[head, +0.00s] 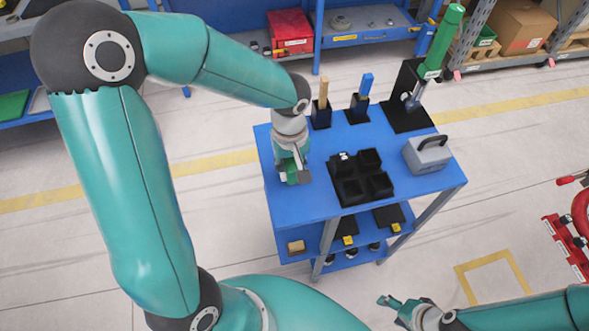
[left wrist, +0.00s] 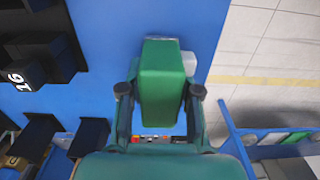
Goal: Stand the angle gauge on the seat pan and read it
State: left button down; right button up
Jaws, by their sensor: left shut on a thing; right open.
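My left gripper (head: 292,165) is over the left part of the blue cart top and is shut on a green block (left wrist: 162,85). The block sits between both fingers in the left wrist view, with a pale patch (left wrist: 189,63) showing beside its far end. I cannot tell whether this block is the angle gauge; no dial or reading shows. I cannot tell whether it touches the cart top. My right gripper (head: 398,304) is open and empty near the bottom of the head view. I cannot make out a seat pan in either view.
The blue cart (head: 300,205) also carries a black compartment tray (head: 345,190), a grey box with a handle (head: 428,155), holders with a tan and a blue upright piece, and a green-handled tool (head: 443,42) in a black stand. Shelves stand behind. Red equipment (head: 560,240) is at right.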

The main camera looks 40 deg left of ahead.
aim_at(291, 160)
pick_arm(q)
notch_tip(291, 160, up, 19)
dwell(0.4)
dwell(1.1)
